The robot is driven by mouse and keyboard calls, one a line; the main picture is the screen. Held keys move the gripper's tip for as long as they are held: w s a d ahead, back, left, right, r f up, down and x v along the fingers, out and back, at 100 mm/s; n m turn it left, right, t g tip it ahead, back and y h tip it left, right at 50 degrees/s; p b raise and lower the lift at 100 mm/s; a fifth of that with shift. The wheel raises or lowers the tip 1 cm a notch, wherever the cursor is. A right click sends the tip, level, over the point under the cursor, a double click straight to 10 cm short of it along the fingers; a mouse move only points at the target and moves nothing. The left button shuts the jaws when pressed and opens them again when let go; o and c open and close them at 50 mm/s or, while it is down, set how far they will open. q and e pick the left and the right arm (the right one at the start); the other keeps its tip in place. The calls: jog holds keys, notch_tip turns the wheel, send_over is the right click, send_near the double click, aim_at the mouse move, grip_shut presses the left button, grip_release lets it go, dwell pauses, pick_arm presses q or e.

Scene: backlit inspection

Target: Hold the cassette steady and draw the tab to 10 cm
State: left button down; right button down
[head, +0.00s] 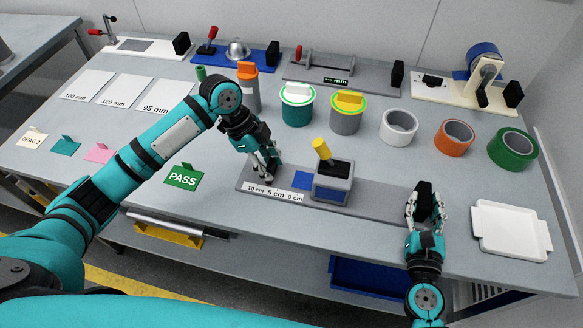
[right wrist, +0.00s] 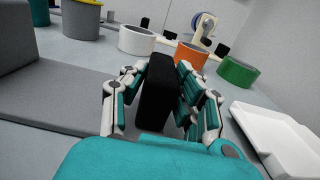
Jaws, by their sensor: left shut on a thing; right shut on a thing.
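The cassette (head: 333,188) is a grey box with a dark top and a yellow knob, on a long grey base plate (head: 375,204). A blue strip (head: 302,180) shows at its left side. A white scale (head: 273,193) marked 10, 5 and 0 cm runs along the plate's front left. My left gripper (head: 265,173) is shut low over the plate, left of the blue strip, around the 5 to 10 cm marks; its fingers hide the tab. My right gripper (head: 424,208) is shut on the upright black block (head: 425,194) at the plate's right end; the block also shows in the right wrist view (right wrist: 158,92).
A white tray (head: 510,250) lies right of my right gripper. White, orange (head: 453,138) and green (head: 513,149) rolls and lidded tubs (head: 297,110) stand behind the plate. A green PASS card (head: 183,177) stands left, near the front edge.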

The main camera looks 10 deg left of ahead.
pick_arm(q)
jog(key=a, duration=0.2)
jog(key=shift+a, duration=0.35)
pick_arm(e)
jog(key=shift+s+f, duration=0.1)
jog(key=shift+f, duration=0.1)
pick_arm(q)
jog(key=c, duration=0.9)
grip_release()
jog(key=shift+d, duration=0.1)
jog(key=v, duration=1.2)
pick_arm(e)
jog(key=c, duration=0.9)
grip_release()
jog(key=shift+r, duration=0.1)
